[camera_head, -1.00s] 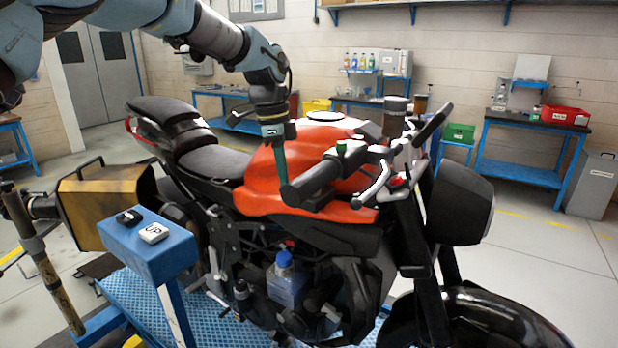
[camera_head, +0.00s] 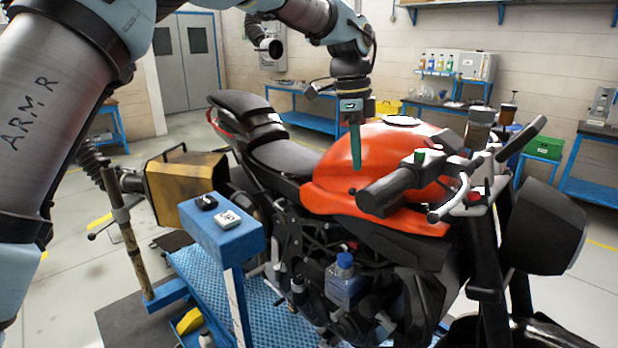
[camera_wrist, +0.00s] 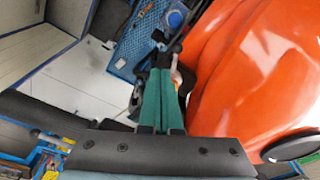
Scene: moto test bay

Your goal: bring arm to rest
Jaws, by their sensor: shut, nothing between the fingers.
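My gripper (camera_head: 355,148) points down beside the orange tank of the motorcycle (camera_head: 345,178) in the head view. Its green fingers are together with nothing between them. In the wrist view the fingers (camera_wrist: 161,75) are side by side, and the orange tank fills the right side. I cannot tell how wide the gap to the tank is. My arm reaches in from the upper left and bends down to the gripper.
The black handlebar grip (camera_head: 388,190) lies close to the right of the fingers. A blue stand (camera_head: 220,240) with an UP button (camera_head: 228,219) is at front left. A blue-capped bottle (camera_head: 343,285) sits low on the bike. Blue benches (camera_head: 310,120) line the back wall.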

